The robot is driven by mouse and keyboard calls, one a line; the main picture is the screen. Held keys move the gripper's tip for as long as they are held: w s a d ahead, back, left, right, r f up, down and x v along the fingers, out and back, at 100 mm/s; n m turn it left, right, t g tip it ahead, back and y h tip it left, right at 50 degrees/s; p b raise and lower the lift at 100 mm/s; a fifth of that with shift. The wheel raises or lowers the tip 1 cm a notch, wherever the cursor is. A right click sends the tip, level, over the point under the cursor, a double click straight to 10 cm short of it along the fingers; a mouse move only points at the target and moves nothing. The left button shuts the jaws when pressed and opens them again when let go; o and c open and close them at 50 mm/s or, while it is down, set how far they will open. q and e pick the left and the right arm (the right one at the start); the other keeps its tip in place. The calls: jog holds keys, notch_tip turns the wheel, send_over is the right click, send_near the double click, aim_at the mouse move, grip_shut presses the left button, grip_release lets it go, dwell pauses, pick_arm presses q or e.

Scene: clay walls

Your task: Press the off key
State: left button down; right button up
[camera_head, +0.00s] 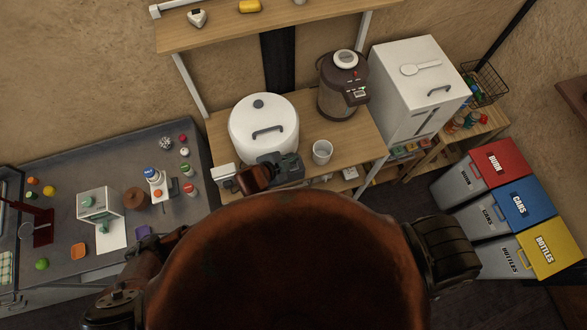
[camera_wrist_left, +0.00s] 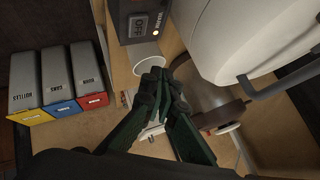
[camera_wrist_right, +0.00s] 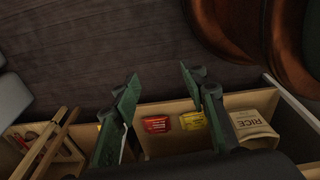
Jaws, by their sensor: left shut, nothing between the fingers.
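The box sits beside the large white cooker (camera_wrist_left: 225,40), also in the head view (camera_head: 264,130). My left gripper (camera_wrist_left: 158,78) is shut and empty, its tips short of the key and beside a white cup (camera_wrist_left: 146,54). In the head view my left gripper (camera_head: 287,167) hovers at the cooker's front, where it hides the key. My right gripper (camera_wrist_right: 158,76) is open and empty over the lower shelf.
The cup (camera_head: 322,152) stands right of the cooker. A brown water dispenser (camera_head: 343,95) stands behind it. Bins (camera_head: 510,205) stand on the right. The lower shelf holds a rice bag (camera_wrist_right: 252,128) and small packets (camera_wrist_right: 157,124).

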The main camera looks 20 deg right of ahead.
aim_at(293, 169)
pick_arm(q)
notch_tip(293, 169, down, 4)
jog(key=b, duration=0.2)
jog(key=shift+r+b, duration=0.2)
jog(key=shift+b, duration=0.15)
jog(key=shift+f, duration=0.75)
pick_arm(e)
jog(key=shift+s+f, duration=0.25)
jog(key=shift+f, duration=0.45)
jog(key=shift+s+f, duration=0.25)
jog(key=shift+f, duration=0.45)
jog(key=shift+s+f, duration=0.25)
jog(key=shift+f, duration=0.45)
jog(key=shift+d, duration=0.1)
jog(key=shift+a, duration=0.4)
pick_arm(q)
jog(key=shift+f, duration=0.4)
pick_arm(e)
jog(key=shift+d, duration=0.1)
